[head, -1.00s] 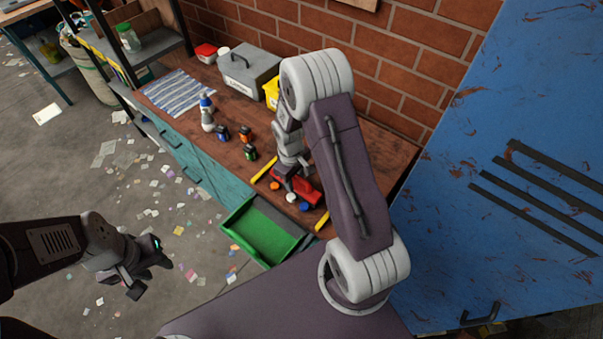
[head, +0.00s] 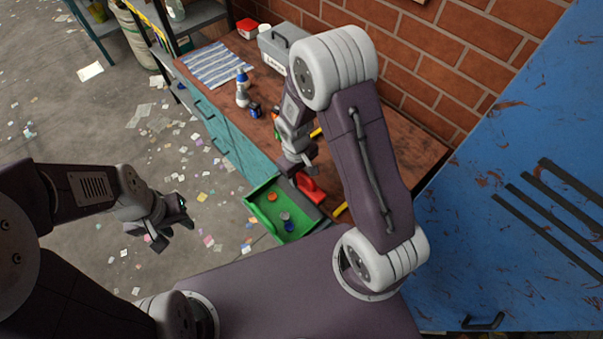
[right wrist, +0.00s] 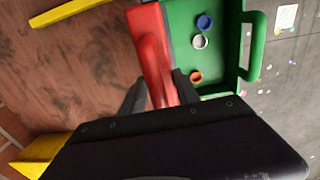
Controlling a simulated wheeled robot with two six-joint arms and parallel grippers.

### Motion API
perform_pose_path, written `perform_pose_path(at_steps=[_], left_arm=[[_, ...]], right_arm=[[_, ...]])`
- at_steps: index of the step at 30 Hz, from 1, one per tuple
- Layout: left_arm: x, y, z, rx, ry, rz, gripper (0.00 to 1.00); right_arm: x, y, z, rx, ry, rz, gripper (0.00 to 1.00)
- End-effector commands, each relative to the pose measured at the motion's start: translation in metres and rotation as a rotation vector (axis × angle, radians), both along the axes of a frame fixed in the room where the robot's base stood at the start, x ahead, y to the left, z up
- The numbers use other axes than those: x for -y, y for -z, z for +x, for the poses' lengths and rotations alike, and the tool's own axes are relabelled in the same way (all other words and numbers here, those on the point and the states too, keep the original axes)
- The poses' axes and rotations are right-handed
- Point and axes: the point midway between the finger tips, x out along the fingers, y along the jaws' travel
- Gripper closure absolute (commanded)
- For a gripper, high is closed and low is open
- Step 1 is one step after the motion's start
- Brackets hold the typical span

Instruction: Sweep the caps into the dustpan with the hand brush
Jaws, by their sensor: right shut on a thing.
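The red hand brush (head: 311,188) is at the bench's front edge, beside the dustpan; it also shows in the right wrist view (right wrist: 152,45). My right gripper (head: 301,168) is shut on its handle, with both fingers beside the red grip in the right wrist view (right wrist: 160,92). The green dustpan (head: 262,212) sits at the bench edge. Inside lie an orange cap (head: 272,197), a white cap (right wrist: 199,41) and a blue cap (right wrist: 204,22). My left gripper (head: 168,228) is open and empty over the floor, left of the dustpan.
Yellow strips (head: 340,209) lie on the wooden bench (right wrist: 80,70). A spray bottle (head: 242,92), a striped cloth (head: 217,65) and a grey toolbox (head: 270,44) stand farther back. My right arm hides part of the bench. A brick wall and blue panel bound the right.

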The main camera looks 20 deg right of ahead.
Motion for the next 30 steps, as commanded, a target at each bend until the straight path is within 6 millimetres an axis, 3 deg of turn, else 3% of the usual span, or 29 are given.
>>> perform_pose_path(at_steps=[1,9,30], left_arm=[[0.000,-0.012,0.000,0.000,0.000,0.000,0.64],[0.000,-0.029,0.000,0.000,0.000,0.000,0.64],[0.000,-0.030,0.000,0.000,0.000,0.000,0.64]], right_arm=[[0.000,-0.012,0.000,0.001,0.000,0.000,1.00],[0.000,-0.031,0.000,0.000,0.000,0.000,1.00],[0.000,-0.032,0.000,0.000,0.000,0.000,1.00]])
